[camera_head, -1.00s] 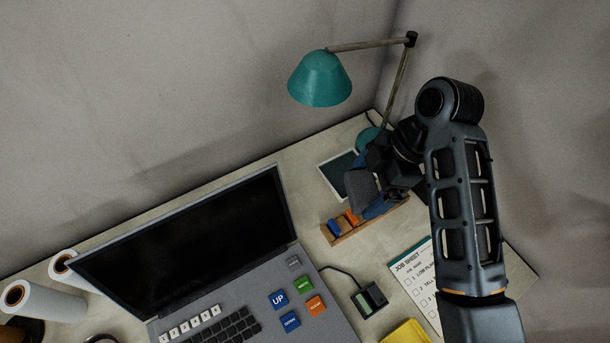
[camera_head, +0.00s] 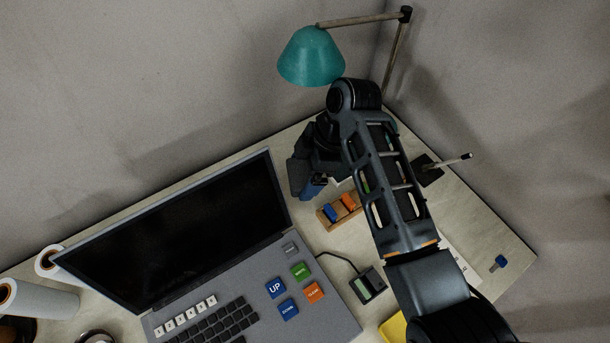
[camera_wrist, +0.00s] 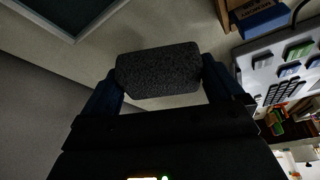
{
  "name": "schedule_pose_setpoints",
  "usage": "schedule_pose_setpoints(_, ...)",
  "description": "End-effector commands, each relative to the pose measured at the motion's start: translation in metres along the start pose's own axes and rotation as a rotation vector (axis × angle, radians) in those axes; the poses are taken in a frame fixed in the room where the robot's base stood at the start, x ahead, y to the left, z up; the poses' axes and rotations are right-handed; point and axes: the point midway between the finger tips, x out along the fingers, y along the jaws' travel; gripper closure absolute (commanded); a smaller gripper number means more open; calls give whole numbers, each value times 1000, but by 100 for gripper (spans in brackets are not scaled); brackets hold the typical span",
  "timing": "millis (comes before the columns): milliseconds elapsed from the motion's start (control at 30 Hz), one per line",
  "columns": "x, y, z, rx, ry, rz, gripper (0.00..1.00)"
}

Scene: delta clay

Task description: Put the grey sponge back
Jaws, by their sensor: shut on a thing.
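The grey sponge (camera_wrist: 158,70) is a dark, speckled block in the wrist view. My gripper (camera_wrist: 160,78) is shut on it, with one blue finger at each end. In the head view the sponge (camera_head: 296,172) shows dark beside my blue fingers (camera_head: 313,188), behind the laptop's right edge. It appears held above the desk; the exact height cannot be told. A dark green panel with a pale frame (camera_wrist: 78,14) lies at the upper left of the wrist view. In the head view my arm hides most of that area.
A wooden tray (camera_head: 354,217) with blue and orange blocks stands right of my gripper. The laptop (camera_head: 195,240) is to the left. The teal lamp (camera_head: 312,57) hangs behind. A dark pen stand (camera_head: 429,174), a small display box (camera_head: 370,284) and a blue-headed key (camera_head: 500,262) are to the right.

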Motion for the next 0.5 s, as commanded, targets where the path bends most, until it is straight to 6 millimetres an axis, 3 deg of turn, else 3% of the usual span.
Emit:
schedule_pose_setpoints(200,24,-1,11,1,-1,-1,34)
schedule_pose_setpoints(500,26,-1,12,0,-1,0,34)
